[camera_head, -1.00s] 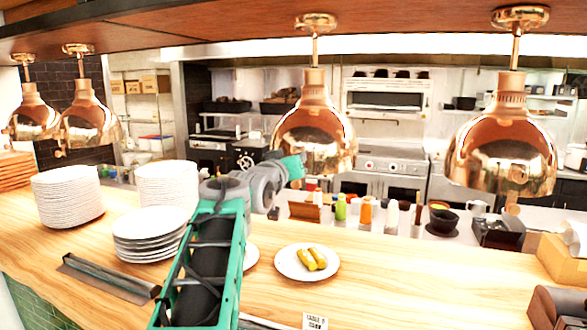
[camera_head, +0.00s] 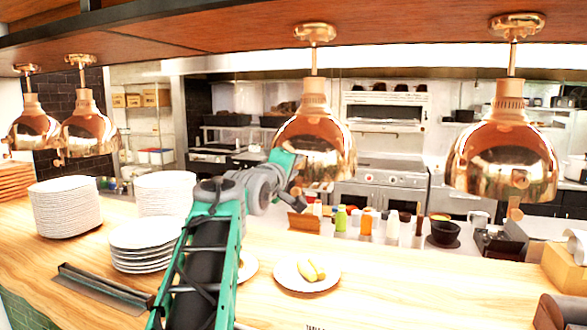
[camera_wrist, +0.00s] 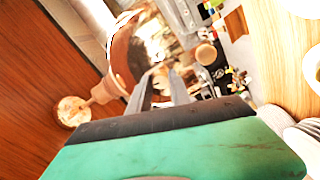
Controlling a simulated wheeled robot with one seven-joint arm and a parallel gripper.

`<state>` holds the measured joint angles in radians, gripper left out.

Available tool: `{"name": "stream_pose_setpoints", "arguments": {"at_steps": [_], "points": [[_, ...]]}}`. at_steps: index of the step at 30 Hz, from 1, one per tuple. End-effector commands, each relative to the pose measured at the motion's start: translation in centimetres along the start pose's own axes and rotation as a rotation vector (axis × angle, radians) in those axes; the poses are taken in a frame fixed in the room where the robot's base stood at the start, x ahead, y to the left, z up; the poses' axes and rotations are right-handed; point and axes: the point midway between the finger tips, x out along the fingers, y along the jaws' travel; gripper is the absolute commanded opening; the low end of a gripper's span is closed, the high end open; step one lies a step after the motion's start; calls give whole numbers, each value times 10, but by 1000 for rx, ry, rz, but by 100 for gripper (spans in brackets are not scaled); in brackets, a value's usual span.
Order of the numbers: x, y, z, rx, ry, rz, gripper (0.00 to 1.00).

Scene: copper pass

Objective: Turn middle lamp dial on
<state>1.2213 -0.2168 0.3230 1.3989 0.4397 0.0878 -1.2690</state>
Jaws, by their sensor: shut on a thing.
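The middle lamp (camera_head: 318,140) is a copper dome hanging on a short stem from the wooden shelf. My gripper (camera_head: 297,189) is at the lower left of its rim, in front of it. The wrist view shows the copper lamp (camera_wrist: 122,50) sideways, just beyond my two grey fingers (camera_wrist: 163,80). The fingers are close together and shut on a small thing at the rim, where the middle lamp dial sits. The dial itself is mostly hidden by the fingers, and its turned position cannot be told.
Other copper lamps hang at the right (camera_head: 503,155) and left (camera_head: 88,133). Below are a wooden counter (camera_head: 400,280), stacked plates (camera_head: 64,208) and a plate with yellow food (camera_head: 290,282). The wooden shelf (camera_head: 200,40) is overhead. Free air lies between the middle and right lamps.

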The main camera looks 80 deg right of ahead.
Motion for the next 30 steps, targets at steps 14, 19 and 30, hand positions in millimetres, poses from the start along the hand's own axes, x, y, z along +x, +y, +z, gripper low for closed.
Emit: {"name": "stream_pose_setpoints", "arguments": {"at_steps": [14, 19, 30], "points": [[0, 0, 0, -180, -5, 1, 0], [0, 0, 0, -190, -5, 1, 0], [0, 0, 0, -189, -5, 1, 32]]}}
